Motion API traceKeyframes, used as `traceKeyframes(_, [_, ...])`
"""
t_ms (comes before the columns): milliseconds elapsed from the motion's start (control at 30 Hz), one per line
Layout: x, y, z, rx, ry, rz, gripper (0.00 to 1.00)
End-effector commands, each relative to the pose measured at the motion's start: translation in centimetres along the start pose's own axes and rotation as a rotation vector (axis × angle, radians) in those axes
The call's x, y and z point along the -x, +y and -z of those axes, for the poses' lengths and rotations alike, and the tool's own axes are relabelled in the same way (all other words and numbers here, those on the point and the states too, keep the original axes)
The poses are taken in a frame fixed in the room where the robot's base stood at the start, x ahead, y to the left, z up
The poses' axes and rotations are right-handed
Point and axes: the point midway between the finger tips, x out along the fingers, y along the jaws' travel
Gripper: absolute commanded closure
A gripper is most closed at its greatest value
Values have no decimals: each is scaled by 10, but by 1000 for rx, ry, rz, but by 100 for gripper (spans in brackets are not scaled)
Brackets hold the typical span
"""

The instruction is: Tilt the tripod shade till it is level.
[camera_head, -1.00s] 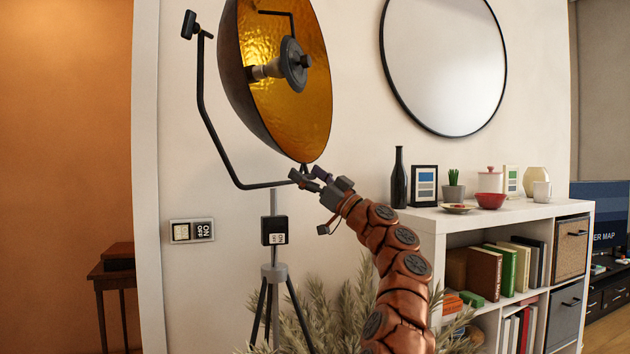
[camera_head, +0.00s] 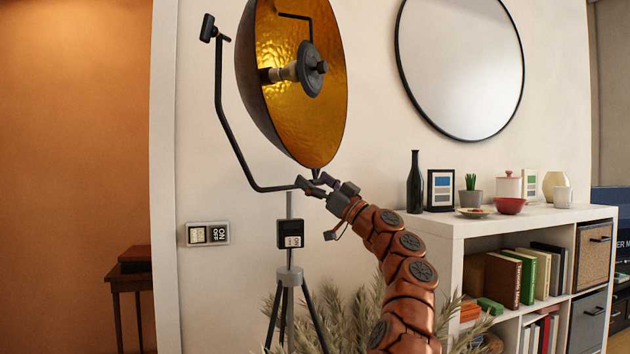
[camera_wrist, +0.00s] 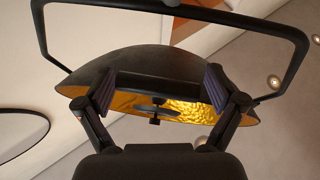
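The tripod shade (camera_head: 318,120) is a large bowl, dark outside and hammered gold inside, with a bulb and a dark disc in it. It is steeply tilted, its opening facing right in the head view. It hangs in a bent dark yoke (camera_head: 226,125) on a tripod (camera_head: 289,275). My gripper (camera_head: 312,185) is open just below the shade's lower rim. In the wrist view, the two fingers (camera_wrist: 160,90) stand wide apart, with a dark bar at the shade's rim (camera_wrist: 160,88) between them. I cannot tell whether they touch it. The shade (camera_wrist: 145,62) also shows there.
A white cube shelf (camera_head: 440,228) with books, a dark bottle (camera_head: 415,182), frames and bowls stands on the right. A round mirror (camera_head: 460,65) hangs above it. A leafy plant (camera_head: 350,315) is behind the tripod. A switch plate (camera_head: 207,234) is on the wall.

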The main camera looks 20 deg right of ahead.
Motion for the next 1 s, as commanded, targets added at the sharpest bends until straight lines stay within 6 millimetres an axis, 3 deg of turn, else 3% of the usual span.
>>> traceKeyframes(567, [9, 1, 3, 2, 6, -3, 0])
traceKeyframes(1000, [52, 0, 1, 1, 3, -4, 0])
